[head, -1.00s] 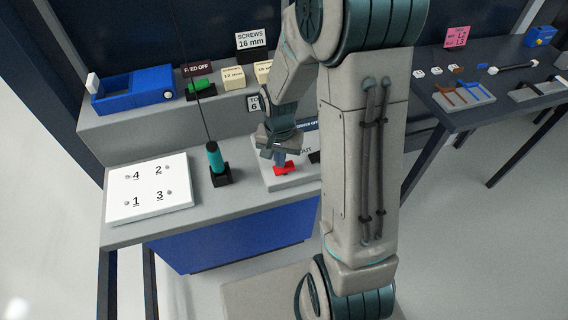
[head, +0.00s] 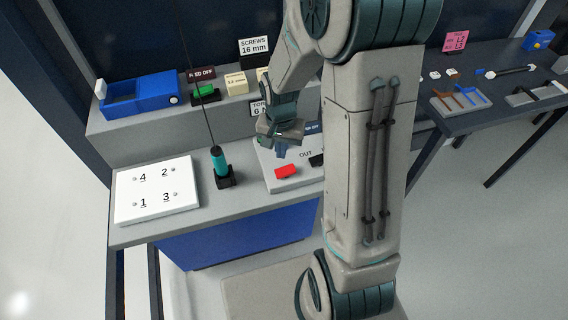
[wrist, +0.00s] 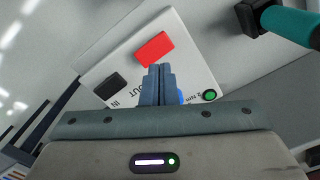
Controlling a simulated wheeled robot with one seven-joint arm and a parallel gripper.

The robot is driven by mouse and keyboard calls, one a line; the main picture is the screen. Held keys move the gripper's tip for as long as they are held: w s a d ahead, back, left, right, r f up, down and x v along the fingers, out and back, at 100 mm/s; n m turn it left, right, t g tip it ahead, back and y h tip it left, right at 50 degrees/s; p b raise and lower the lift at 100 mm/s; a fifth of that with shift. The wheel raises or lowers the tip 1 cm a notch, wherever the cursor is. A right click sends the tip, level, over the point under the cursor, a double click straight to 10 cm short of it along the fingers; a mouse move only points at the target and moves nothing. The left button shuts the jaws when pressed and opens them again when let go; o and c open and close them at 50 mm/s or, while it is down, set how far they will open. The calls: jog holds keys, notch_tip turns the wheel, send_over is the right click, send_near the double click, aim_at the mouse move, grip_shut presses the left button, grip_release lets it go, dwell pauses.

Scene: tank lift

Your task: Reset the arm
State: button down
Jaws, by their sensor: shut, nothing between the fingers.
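My gripper (head: 281,149) is shut and empty, a little above the white panel (head: 272,184) on the bench. In the wrist view the shut fingers (wrist: 158,72) point toward the red block (wrist: 154,47) on that panel. The red block (head: 285,172) also shows in the head view, just below and apart from the fingertips. My arm comes down from the top of the head view and hides the panel's right part.
A teal-handled driver (head: 219,163) stands upright in a black holder left of the panel. A white plate numbered 1 to 4 (head: 156,190) lies further left. A blue bin (head: 140,93) sits on the back shelf. A dark table (head: 470,120) stands at right.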

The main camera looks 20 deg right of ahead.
jog(key=s+r+n+t, duration=0.3)
jog(key=s+r+n, duration=0.3)
jog(key=s+r, duration=0.8)
jog(key=v, duration=0.3)
jog(key=shift+w, duration=0.15)
dwell(0.5)
